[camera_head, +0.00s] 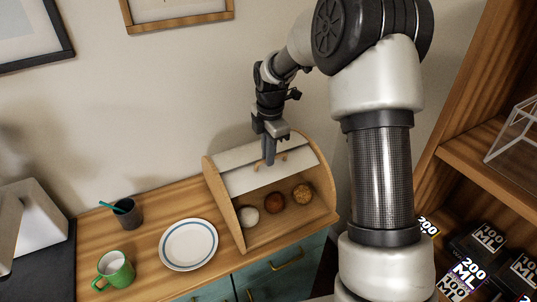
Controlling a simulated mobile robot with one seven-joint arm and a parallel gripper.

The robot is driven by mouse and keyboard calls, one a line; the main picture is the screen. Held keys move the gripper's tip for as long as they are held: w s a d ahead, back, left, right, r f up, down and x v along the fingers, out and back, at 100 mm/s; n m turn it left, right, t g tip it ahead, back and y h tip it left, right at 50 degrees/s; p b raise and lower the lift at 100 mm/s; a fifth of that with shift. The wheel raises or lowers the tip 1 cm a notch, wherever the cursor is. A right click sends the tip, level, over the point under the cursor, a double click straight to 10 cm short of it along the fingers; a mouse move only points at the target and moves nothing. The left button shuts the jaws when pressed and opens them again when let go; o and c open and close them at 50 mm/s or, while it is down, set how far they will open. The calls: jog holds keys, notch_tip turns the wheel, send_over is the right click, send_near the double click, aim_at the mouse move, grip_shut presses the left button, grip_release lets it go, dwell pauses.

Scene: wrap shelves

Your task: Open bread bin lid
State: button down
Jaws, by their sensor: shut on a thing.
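The bread bin (213,180) is a wooden box with curved side walls, standing on the counter in the middle of the head view. Its white lid (239,179) is partly raised, and the lower front is uncovered. Several round bread-like things show inside, including a pale one (249,216), a reddish brown one (274,202) and a golden one (302,194). My gripper (269,160) points down at the lid's wooden handle (284,156) and is shut on it. The fingers hide part of the handle.
A white plate with a blue ring (188,245), a green mug (115,270) and a dark cup (127,212) stand on the counter (150,240) left of the bin. A wooden shelf (470,135) with dark boxes (478,246) stands close on the right. The wall is behind the bin.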

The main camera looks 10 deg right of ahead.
jog(key=shift+s+f, duration=0.25)
jog(key=shift+f, duration=0.15)
jog(key=c, duration=2.3)
grip_release()
jog(key=o, duration=0.5)
jog(key=shift+w+a, duration=0.1)
jog(key=shift+w, duration=0.15)
jog(key=shift+c, duration=0.2)
jog(key=shift+r, duration=0.15)
notch_tip(320, 180, up, 17)
jog(key=s, duration=0.1)
jog(key=shift+d+r, duration=0.2)
jog(key=shift+d, duration=0.05)
